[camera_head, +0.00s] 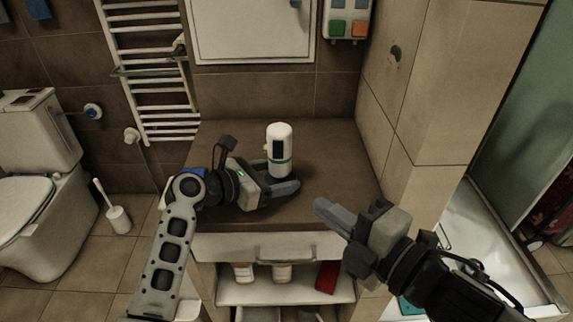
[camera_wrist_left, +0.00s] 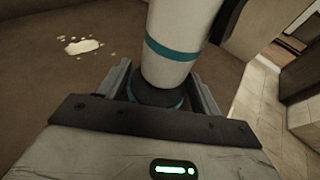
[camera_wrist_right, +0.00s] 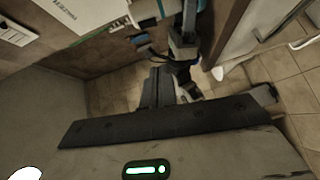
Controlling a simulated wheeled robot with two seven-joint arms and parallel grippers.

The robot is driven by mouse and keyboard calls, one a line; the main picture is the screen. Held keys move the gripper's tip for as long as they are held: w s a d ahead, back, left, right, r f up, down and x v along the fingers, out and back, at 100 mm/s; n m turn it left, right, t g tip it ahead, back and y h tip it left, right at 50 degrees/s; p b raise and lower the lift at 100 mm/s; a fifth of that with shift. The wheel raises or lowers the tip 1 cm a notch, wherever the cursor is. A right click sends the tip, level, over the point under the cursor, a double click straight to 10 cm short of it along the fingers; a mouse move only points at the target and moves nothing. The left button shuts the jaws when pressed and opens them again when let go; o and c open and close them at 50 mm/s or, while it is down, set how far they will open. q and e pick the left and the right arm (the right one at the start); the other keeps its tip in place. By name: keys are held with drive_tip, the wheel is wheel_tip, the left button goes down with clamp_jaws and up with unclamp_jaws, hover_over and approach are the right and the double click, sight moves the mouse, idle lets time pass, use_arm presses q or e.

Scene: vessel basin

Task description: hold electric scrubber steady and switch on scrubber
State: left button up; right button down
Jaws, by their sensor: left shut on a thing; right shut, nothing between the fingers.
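The electric scrubber (camera_head: 283,135) is a white upright cylinder with teal bands, standing on the brown countertop. A dark panel shows on its front-left side; I cannot tell if it is on. My left gripper (camera_head: 288,184) is shut on its lower part. In the left wrist view the scrubber (camera_wrist_left: 180,45) stands between the two fingers, its dark base low between them and its top out of frame. My right gripper (camera_head: 321,204) is shut and empty, in the air at the counter's front right, apart from the scrubber.
The countertop (camera_head: 225,140) is otherwise mostly clear; a pale patch with droplets (camera_wrist_left: 83,46) shows in the left wrist view. A tiled wall (camera_head: 385,110) rises at the right. Below are a drawer (camera_head: 270,247) and a shelf with bottles and a red item (camera_head: 327,277).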

use_arm(q)
drive_tip(key=shift+f, duration=0.1)
use_arm(e)
drive_tip(key=shift+r, duration=0.1)
approach(278, 150)
drive_tip(key=w+a+f, duration=0.2)
drive_tip(key=w+a, duration=0.2)
drive_tip(key=a, duration=0.1)
drive_tip(key=shift+w+d, duration=0.1)
drive_tip(key=shift+w, duration=0.2)
idle(0.3)
